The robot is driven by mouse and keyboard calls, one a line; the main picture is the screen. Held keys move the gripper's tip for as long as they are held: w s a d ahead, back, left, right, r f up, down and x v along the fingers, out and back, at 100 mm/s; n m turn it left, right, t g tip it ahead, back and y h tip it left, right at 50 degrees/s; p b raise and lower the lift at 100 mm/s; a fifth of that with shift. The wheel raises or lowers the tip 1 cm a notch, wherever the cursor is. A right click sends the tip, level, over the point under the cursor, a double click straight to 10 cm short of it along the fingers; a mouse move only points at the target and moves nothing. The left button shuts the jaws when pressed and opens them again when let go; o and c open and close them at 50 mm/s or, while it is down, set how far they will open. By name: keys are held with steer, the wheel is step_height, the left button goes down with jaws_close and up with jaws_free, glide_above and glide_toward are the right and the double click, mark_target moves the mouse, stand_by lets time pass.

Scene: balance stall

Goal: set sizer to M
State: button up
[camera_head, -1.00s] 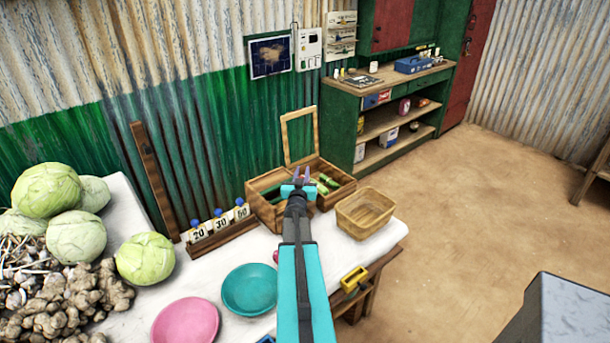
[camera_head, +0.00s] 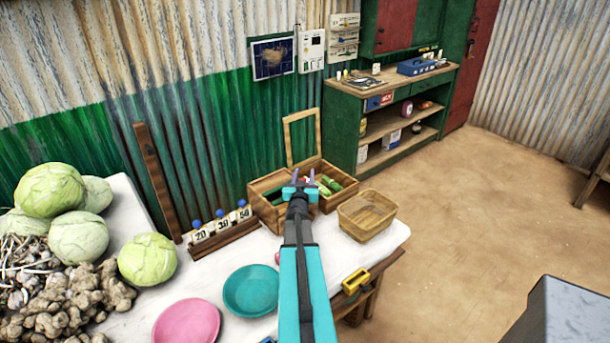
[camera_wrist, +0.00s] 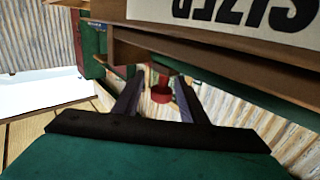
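A "SIZER" label (camera_wrist: 225,12) shows upside down on a wooden board at the top of the wrist view. A red knob-like piece (camera_wrist: 160,90) shows between the two dark fingers there. My gripper (camera_wrist: 158,80) is open, with a gap between its fingers; I cannot tell whether either touches the red piece. Any size marks and the present setting are not readable.
A wicker basket (camera_head: 385,222) stands right of the box. A number rack (camera_head: 225,236) with blue-topped pieces is left of it. Teal (camera_head: 250,290) and pink (camera_head: 186,322) bowls and cabbages (camera_head: 147,260) occupy the table's left and front. A green shelf unit (camera_head: 345,120) stands behind.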

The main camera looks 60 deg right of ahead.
steer(key=b+v, duration=0.3)
steer(key=v, duration=1)
steer(key=shift+a+b, duration=0.15)
steer(key=shift+b, duration=0.15)
steer(key=shift+s, duration=0.1)
stand_by(0.6)
